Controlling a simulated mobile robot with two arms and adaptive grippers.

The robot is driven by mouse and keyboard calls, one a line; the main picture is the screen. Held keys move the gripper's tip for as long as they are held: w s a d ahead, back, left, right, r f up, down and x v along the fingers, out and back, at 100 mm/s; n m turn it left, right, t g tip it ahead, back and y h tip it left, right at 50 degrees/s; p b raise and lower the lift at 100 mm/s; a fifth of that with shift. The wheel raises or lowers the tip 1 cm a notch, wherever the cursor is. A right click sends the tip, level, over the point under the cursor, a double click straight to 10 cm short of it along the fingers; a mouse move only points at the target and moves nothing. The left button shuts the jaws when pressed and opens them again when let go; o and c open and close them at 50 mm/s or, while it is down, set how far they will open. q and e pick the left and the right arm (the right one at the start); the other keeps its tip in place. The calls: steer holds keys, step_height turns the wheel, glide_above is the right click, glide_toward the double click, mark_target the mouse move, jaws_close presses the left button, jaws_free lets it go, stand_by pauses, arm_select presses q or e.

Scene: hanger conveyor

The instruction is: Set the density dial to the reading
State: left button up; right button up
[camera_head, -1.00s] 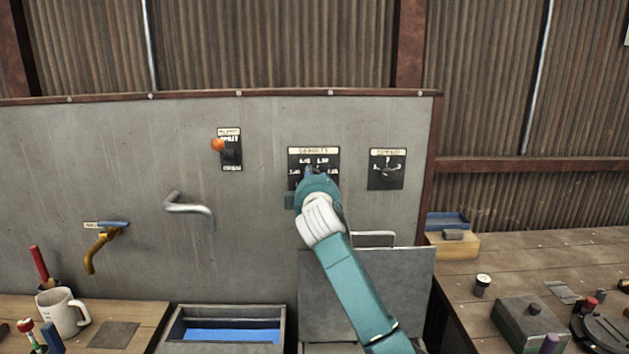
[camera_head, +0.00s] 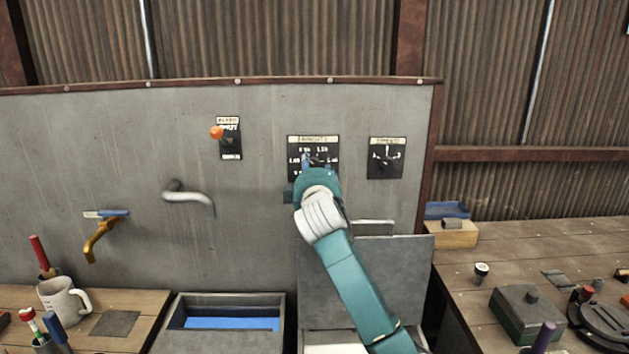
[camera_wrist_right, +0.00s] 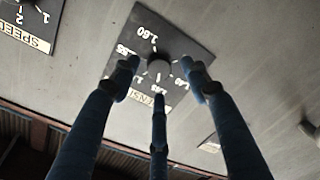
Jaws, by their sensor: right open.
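The density dial is a round dark knob (camera_wrist_right: 160,67) on a black plate with white numbers, "1.60" and "1.55" among them. In the head view its plate (camera_head: 328,145) is on the grey panel, partly hidden by my right gripper. My right gripper (camera_head: 311,164) is open in front of the plate's lower part. In the right wrist view its three blue fingers (camera_wrist_right: 160,82) are spread around the knob's outline, and I see no clear grip on it. I cannot tell which number the knob points to. My left gripper is not in view.
Right of the density plate is a second dial (camera_head: 386,158). To the left are an orange-knobbed lever (camera_head: 217,132), a grey pipe handle (camera_head: 190,197) and a yellow tap (camera_head: 100,240). Below are an open bin (camera_head: 226,299) and a mug (camera_head: 62,299); benches stand at both sides.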

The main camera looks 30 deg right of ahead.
steer(key=v, duration=0.9)
steer(key=shift+s, duration=0.2)
steer(key=shift+a, duration=0.15)
